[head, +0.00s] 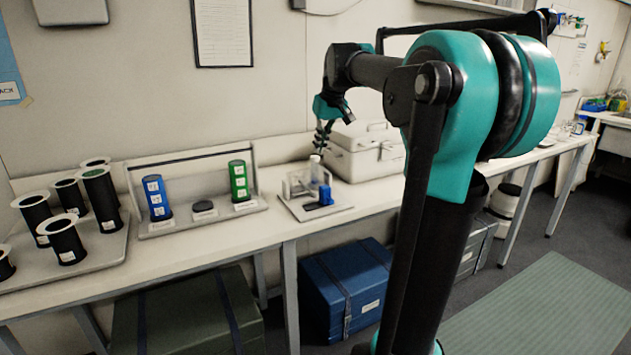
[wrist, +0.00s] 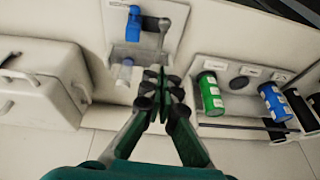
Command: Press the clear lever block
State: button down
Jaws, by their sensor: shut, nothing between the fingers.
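A small device with a grey base plate (head: 322,211) stands on the bench. It carries upright clear panels (head: 296,185), which I take for the clear lever block, and a blue part (head: 325,194). A small clear bottle (head: 315,167) stands at its back. In the wrist view the device lies beyond the fingertips, with its blue part (wrist: 133,24) at the top and the bottle (wrist: 124,72) just left of the fingers. My gripper (head: 322,143) points down above the back of the device, fingers together and empty; the closed fingers also show in the wrist view (wrist: 161,78).
A rack (head: 180,228) left of the device holds a blue cylinder (head: 157,198), a green cylinder (head: 239,181) and a dark disc (head: 203,207). Several black spools stand on a tray (head: 103,250) further left. A white case (head: 365,160) stands close on the right.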

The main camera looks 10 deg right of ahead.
jog(key=shift+w+r, duration=0.1)
jog(key=shift+r, duration=0.05)
jog(key=x, duration=0.9)
jog(key=shift+w+f, duration=0.1)
jog(key=shift+f, duration=0.2)
jog(key=f, duration=0.1)
jog(key=s+f, duration=0.1)
jog(key=f, duration=0.1)
jog(key=shift+s+f, duration=0.3)
jog(key=shift+f, duration=0.25)
jog(key=shift+f, duration=0.1)
jog(key=shift+s+d+f, duration=0.1)
jog(key=shift+s+f, duration=0.05)
jog(key=shift+f, duration=0.1)
jog(key=shift+s+d+f+t+y, duration=0.1)
jog(key=shift+s+f+t+y, duration=0.1)
jog(key=shift+f+t, duration=0.5)
jog(key=shift+s+d+f+t+y, duration=0.1)
jog(key=shift+s+f+t+y, duration=0.1)
jog(key=shift+f+t, duration=0.5)
jog(key=shift+s+f+t+y, duration=0.2)
jog(key=shift+f+t, duration=0.3)
jog(key=shift+f, duration=0.35)
